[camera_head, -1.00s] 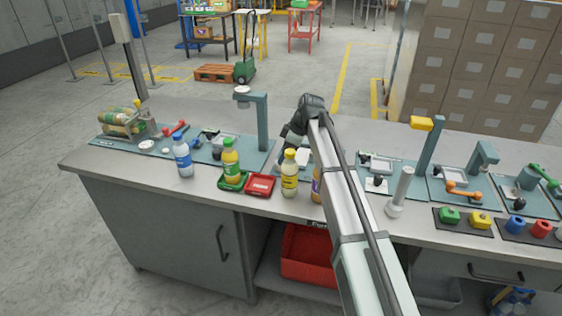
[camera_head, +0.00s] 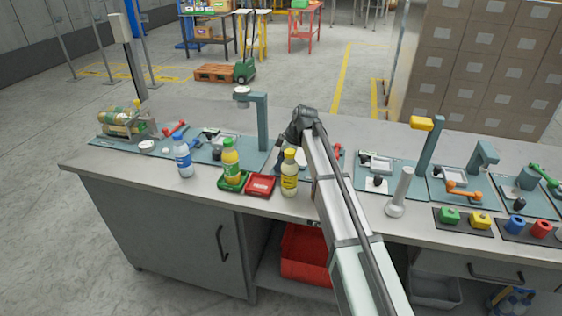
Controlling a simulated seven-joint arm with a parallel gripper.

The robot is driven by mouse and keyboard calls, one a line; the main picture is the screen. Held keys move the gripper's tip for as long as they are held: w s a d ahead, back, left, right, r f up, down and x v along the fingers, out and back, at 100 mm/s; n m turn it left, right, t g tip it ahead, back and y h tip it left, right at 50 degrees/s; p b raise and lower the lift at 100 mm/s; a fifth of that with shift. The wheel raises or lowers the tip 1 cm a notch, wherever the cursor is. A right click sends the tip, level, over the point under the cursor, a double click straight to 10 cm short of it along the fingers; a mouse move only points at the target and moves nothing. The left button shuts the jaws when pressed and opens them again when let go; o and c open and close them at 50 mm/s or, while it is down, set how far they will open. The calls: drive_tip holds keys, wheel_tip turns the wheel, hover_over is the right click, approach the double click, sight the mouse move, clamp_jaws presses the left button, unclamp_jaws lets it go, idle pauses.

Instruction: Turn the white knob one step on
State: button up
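I cannot pick out the white knob for sure. A small white round piece (camera_head: 147,146) sits on the teal plate at the left. A pale, whitish piece (camera_head: 300,157) shows on the teal plate just below my gripper, partly hidden by my arm and too small to make out. My gripper (camera_head: 284,143) is dark and points down over this middle plate, behind the yellow bottle. Its fingertips are too small and dark to show whether they are open or shut, and I cannot tell whether they touch anything.
A blue-capped bottle (camera_head: 183,158), a green-labelled bottle (camera_head: 231,163) and a yellow bottle (camera_head: 289,174) stand along the front edge. A red tray (camera_head: 260,185) lies between the last two. A teal post (camera_head: 263,125) rises left of my gripper. Coloured blocks (camera_head: 449,216) sit at the right.

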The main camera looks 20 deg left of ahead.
drive_tip(key=c, duration=0.6)
drive_tip(key=shift+o, duration=0.2)
drive_tip(key=shift+s+m+t, duration=0.15)
drive_tip(key=shift+m+t, duration=0.25)
drive_tip(key=shift+m, duration=0.6)
drive_tip(key=shift+m+t, duration=0.5)
drive_tip(key=shift+m, duration=0.8)
drive_tip(key=o, duration=1)
drive_tip(key=shift+r, duration=0.1)
drive_tip(key=v, duration=1.3)
drive_tip(key=shift+a+r, duration=0.1)
drive_tip(key=shift+r, duration=0.35)
